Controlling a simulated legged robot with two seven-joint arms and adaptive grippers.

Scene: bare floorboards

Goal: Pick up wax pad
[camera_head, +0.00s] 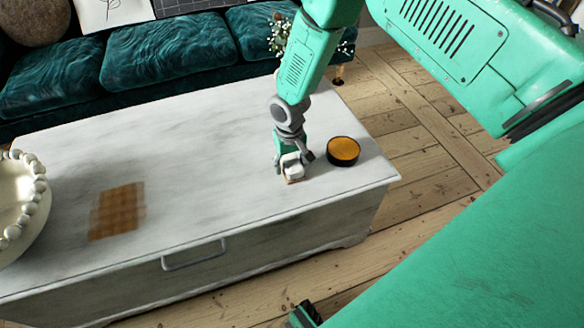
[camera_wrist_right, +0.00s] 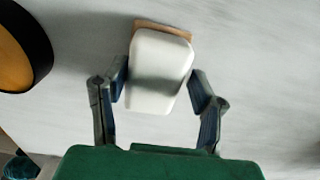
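The wax pad, a small white block with a tan underside, stands on the white table near its right end. It shows in the head view (camera_head: 291,168) and in the right wrist view (camera_wrist_right: 158,75). My right gripper (camera_head: 293,160) is low over the table, with its fingers on either side of the pad. In the right wrist view the fingers (camera_wrist_right: 160,88) are apart, with narrow gaps to the pad's sides. Contact is hard to judge.
A round black tin with orange content (camera_head: 343,151) stands close to the right of my right gripper. The white table (camera_head: 200,130) is clear in the middle. A teal sofa (camera_head: 170,50) is behind.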

